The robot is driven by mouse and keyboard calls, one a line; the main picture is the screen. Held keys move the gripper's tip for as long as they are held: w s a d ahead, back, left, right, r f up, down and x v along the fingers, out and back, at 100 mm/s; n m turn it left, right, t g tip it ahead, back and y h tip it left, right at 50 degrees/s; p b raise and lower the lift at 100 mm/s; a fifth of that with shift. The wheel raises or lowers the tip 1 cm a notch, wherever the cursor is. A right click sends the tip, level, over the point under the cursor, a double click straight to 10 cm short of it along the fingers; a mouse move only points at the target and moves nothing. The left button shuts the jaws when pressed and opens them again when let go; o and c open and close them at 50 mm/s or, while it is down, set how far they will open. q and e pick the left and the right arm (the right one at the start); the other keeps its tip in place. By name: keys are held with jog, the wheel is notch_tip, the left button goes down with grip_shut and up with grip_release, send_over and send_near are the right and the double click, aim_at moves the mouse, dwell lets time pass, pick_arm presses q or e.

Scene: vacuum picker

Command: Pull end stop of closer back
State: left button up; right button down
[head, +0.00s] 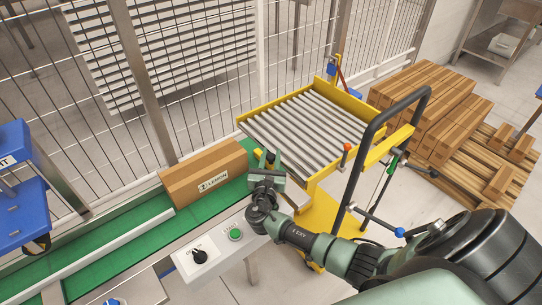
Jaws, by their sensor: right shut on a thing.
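My right gripper (267,162) is at the right end of the green conveyor, beside the near left corner of the yellow roller cart (312,178). It is shut on a small yellow part there, seemingly the end stop (258,155); the fingers and wrist hide most of it. A cardboard box labelled LEMON (205,174) sits on the green belt (128,232) just left of the gripper. The cart's grey rollers (310,122) carry nothing. My left gripper is not in view.
A control panel with a black knob (199,256) and green button (235,234) is below the belt. The cart's black handle (372,135) rises near my right arm. Stacked cartons (440,100) lie on a pallet at right. A wire fence (215,45) runs behind.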

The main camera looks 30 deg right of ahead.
jog(key=shift+s, duration=0.1)
dwell(0.6)
jog(key=s+p, duration=0.1)
jog(key=s, duration=0.3)
jog(key=s+p, duration=0.2)
jog(key=s, duration=0.2)
jog(key=s+p, duration=0.2)
jog(key=s, duration=0.2)
jog(key=shift+d, duration=0.4)
jog(key=shift+f, duration=0.2)
jog(key=shift+s, duration=0.1)
jog(key=c, duration=1.1)
grip_release()
jog(key=shift+s, duration=0.1)
jog(key=shift+r, duration=0.2)
